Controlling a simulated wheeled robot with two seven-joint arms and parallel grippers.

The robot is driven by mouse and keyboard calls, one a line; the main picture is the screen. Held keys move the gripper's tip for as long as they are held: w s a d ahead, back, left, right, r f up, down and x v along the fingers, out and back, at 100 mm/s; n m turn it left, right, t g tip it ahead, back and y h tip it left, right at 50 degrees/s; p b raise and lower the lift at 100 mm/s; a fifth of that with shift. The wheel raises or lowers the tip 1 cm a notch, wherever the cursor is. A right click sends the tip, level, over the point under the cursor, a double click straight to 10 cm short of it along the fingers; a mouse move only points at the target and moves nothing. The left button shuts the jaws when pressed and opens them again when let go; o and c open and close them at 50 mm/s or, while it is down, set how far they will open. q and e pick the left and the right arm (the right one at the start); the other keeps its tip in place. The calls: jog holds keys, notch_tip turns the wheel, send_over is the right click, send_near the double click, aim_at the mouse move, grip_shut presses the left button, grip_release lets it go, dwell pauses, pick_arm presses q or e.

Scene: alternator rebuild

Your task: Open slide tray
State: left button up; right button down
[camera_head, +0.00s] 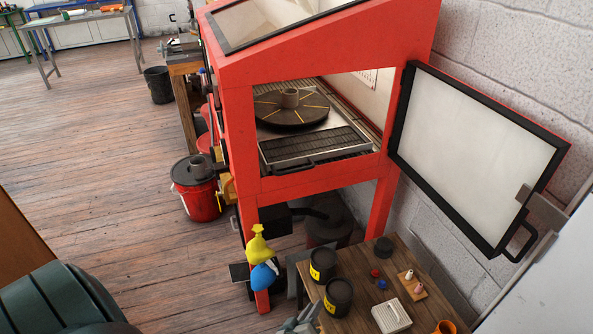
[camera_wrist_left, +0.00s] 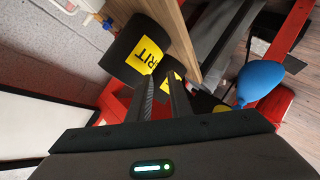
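The slide tray (camera_head: 315,148) is a dark grated tray with a black front handle (camera_head: 294,167). It sits inside the red cabinet (camera_head: 240,130), at the front of its opening, below a round turntable (camera_head: 290,110). My left gripper (camera_head: 308,314) is at the bottom of the head view, below and apart from the tray, over the wooden table's left edge. In the left wrist view its two fingers (camera_wrist_left: 164,95) stand apart with nothing held between them.
The cabinet door (camera_head: 470,145) is swung open to the right. The wooden table (camera_head: 365,312) holds two black grit cans (camera_head: 338,297), small bottles and a white box. Yellow and blue balloon-like items (camera_head: 262,258) hang by the front leg. A red bucket (camera_head: 197,195) stands left.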

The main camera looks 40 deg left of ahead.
aim_at(296, 170)
pick_arm(q)
jog(key=w+a+r+n+t+y, duration=0.1)
jog(key=w+a+r+n+y, duration=0.1)
jog(key=r, duration=0.7)
jog(key=w+a+r+n+t+y, duration=0.1)
jog(key=w+a+r+n+y, duration=0.2)
jog(key=a+r+n, duration=0.3)
jog(key=w+a+r+n+t+y, duration=0.1)
jog(key=w+a+r+n+y, duration=0.1)
jog(key=r, duration=1.2)
jog(key=a+n+y+p, duration=0.1)
jog(key=a+n, duration=0.1)
jog(key=shift+w+a+r+n+t+y, duration=0.2)
jog(key=shift+w+a+n+t+y, duration=0.05)
jog(key=shift+a+n+t+y, duration=0.15)
jog(key=shift+w, duration=0.15)
jog(key=b+x, duration=0.3)
jog(key=x, duration=1.4)
jog(key=shift+a+f, duration=0.1)
grip_shut()
